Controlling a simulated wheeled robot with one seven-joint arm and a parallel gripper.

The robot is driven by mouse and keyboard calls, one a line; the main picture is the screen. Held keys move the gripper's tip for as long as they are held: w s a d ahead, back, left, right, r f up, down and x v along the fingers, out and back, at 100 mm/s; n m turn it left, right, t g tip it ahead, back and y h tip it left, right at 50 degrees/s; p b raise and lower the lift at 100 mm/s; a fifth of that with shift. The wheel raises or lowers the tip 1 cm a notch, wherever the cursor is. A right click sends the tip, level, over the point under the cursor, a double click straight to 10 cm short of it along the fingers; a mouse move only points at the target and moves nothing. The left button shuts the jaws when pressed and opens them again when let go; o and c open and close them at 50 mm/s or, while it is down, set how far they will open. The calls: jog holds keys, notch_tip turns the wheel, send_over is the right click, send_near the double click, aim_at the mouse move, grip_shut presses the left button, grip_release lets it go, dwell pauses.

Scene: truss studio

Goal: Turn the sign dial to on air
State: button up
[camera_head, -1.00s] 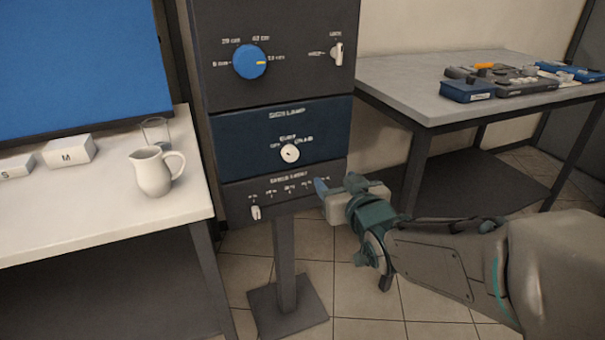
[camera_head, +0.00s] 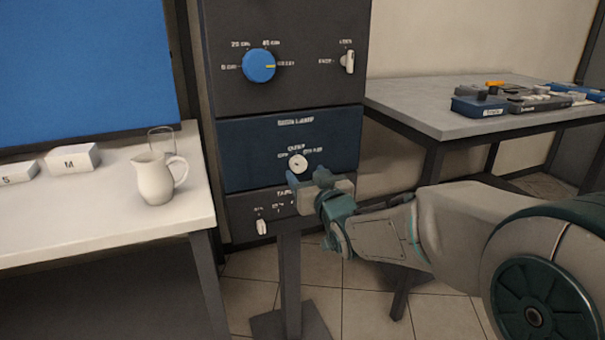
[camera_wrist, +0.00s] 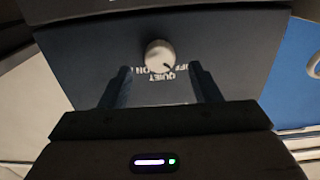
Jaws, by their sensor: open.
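The sign dial is a small round white knob (camera_head: 298,163) on the dark blue sign lamp panel (camera_head: 240,155), with small labels around it. In the wrist view the knob (camera_wrist: 160,55) sits just beyond the two fingertips, near the middle of the gap, and the label QUIET is readable beside it. My gripper (camera_head: 306,180) is open and empty, just in front of and below the knob in the head view. The fingers (camera_wrist: 160,85) appear apart from the knob. The knob's exact pointer setting is too small to tell.
A blue dial (camera_head: 259,66) and a white switch (camera_head: 348,61) are above on the same cabinet. A slider knob (camera_head: 262,227) is below. A white pitcher (camera_head: 158,180) stands on the left table. The right table (camera_head: 420,105) holds several devices.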

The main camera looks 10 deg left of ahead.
aim_at(300, 167)
jog(key=shift+x, duration=1.85)
jog(key=shift+c, duration=0.4)
jog(key=c, duration=0.9)
